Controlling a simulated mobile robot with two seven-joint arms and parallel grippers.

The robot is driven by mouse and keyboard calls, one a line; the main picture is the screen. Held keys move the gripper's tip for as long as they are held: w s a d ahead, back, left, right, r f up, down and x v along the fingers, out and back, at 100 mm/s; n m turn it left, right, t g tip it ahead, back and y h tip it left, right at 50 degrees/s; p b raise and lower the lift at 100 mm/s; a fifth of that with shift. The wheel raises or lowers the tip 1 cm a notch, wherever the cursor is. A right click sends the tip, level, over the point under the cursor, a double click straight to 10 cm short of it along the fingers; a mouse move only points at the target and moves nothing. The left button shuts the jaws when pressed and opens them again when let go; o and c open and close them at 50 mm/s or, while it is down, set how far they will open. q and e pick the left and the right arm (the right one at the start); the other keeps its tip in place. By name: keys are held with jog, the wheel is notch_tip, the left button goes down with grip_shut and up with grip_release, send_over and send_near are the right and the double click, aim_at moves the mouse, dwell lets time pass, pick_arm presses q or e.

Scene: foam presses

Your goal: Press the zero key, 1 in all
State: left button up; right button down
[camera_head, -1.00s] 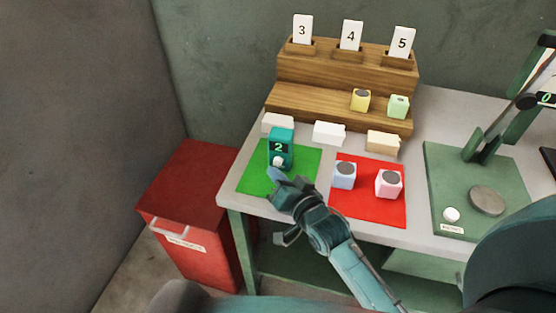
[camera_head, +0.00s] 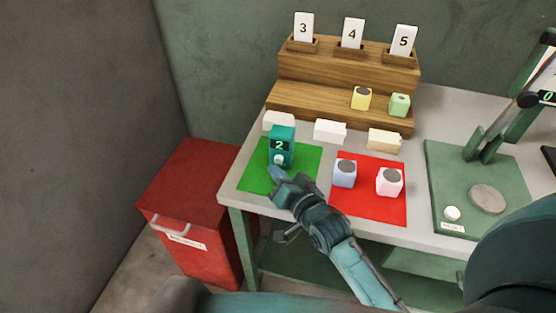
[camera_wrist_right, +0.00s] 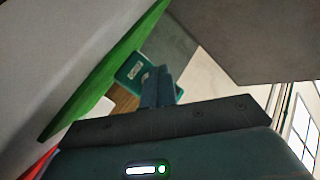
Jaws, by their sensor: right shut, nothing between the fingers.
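A teal counter (camera_head: 281,141) stands upright on the green mat (camera_head: 308,165). Its display reads 2, and a round white key (camera_head: 279,159) is low on its front. In the wrist view the counter (camera_wrist_right: 133,72) shows beyond my fingers, with a small label I cannot read. My right gripper (camera_head: 275,172) is shut and empty, its fingertips just in front of and below the white key. I cannot tell whether they touch the counter. Another white button (camera_head: 452,213) sits on the green press base (camera_head: 440,175), above a small unreadable label. My left gripper is not in view.
A blue block (camera_head: 345,173) and a pink block (camera_head: 389,182) stand on the red mat (camera_head: 368,207). Several pale blocks lie behind the mats, before a wooden stepped rack (camera_head: 345,72) with cards 3, 4 and 5. A red bin (camera_head: 190,205) stands left of the table.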

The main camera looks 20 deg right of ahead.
jog(key=shift+w+d, duration=0.1)
jog(key=shift+w, duration=0.05)
dwell(0.7)
jog(key=shift+w+d, duration=0.15)
jog(key=shift+w, duration=0.05)
jog(key=shift+w+d+p, duration=0.25)
jog(key=shift+w+p, duration=0.05)
jog(key=shift+w, duration=0.1)
dwell(0.7)
dwell(0.3)
jog(key=shift+s+a+p, duration=0.5)
jog(key=shift+s, duration=0.25)
